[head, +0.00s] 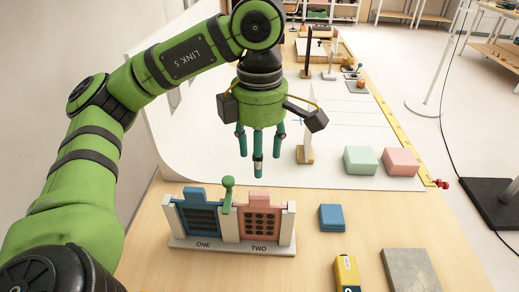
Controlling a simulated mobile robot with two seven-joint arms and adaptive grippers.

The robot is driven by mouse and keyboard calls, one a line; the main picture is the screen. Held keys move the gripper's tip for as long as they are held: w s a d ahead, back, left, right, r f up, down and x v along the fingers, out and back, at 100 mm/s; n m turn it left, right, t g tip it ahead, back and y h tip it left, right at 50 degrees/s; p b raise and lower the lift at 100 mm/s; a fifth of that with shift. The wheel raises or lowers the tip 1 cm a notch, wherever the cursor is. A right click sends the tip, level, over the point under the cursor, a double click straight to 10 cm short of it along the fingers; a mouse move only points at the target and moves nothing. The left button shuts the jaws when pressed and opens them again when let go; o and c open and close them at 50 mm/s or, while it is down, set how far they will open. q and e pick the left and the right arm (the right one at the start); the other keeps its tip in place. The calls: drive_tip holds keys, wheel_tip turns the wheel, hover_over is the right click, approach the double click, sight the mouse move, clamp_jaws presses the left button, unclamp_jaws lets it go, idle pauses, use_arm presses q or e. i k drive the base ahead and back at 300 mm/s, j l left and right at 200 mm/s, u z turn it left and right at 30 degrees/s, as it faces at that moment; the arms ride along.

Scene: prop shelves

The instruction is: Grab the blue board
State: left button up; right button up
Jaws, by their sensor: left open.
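A blue board (194,199) with dark slots stands upright in the left bay, marked ONE, of a white rack (232,246). A pink board (262,202) with dark round holes stands in the right bay, marked TWO. A green knobbed post (228,192) rises between the two boards. My left gripper (259,150) hangs with its fingers pointing down, behind and above the rack in the picture. It is open and empty, and I see it touching nothing. My right gripper is out of view.
A small blue block (331,218) lies right of the rack. A yellow box (346,273) and a grey slab (409,271) lie at the front. Green (361,160) and pink (400,162) blocks and a thin upright panel (305,135) stand on the white sheet behind.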

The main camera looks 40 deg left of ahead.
sight(199, 216)
drive_tip(key=k+l, duration=1.55)
drive_tip(key=k, duration=0.15)
